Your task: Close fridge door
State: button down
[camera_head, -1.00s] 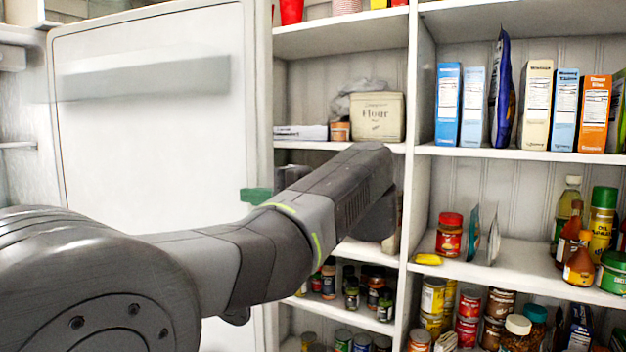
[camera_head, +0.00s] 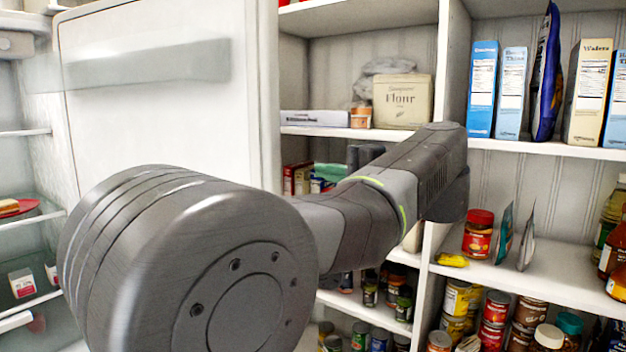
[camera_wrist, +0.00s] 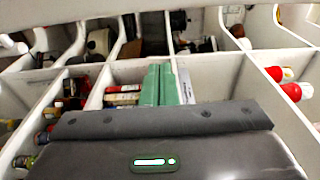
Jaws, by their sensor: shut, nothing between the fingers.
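The white fridge door (camera_head: 160,90) stands open in the left half of the head view, with a pale translucent bar across its upper part. Its right edge is beside the pantry shelving. The open fridge interior (camera_head: 30,170) shows at the far left. My arm crosses in front of the door's lower part, hiding much of it. My gripper (camera_wrist: 160,70) has green fingers, shut together and empty in the wrist view.
Pantry shelves (camera_head: 550,150) fill the right side. They hold a flour tin (camera_head: 403,100), boxes (camera_head: 482,90), a red-lidded jar (camera_head: 478,234) and several cans. Shelf edges and a vertical divider (camera_head: 452,60) stand close to my arm.

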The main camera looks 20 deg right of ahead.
jog(key=w+a+p, duration=0.2)
jog(key=a, duration=0.3)
jog(key=shift+a, duration=0.35)
dwell(0.4)
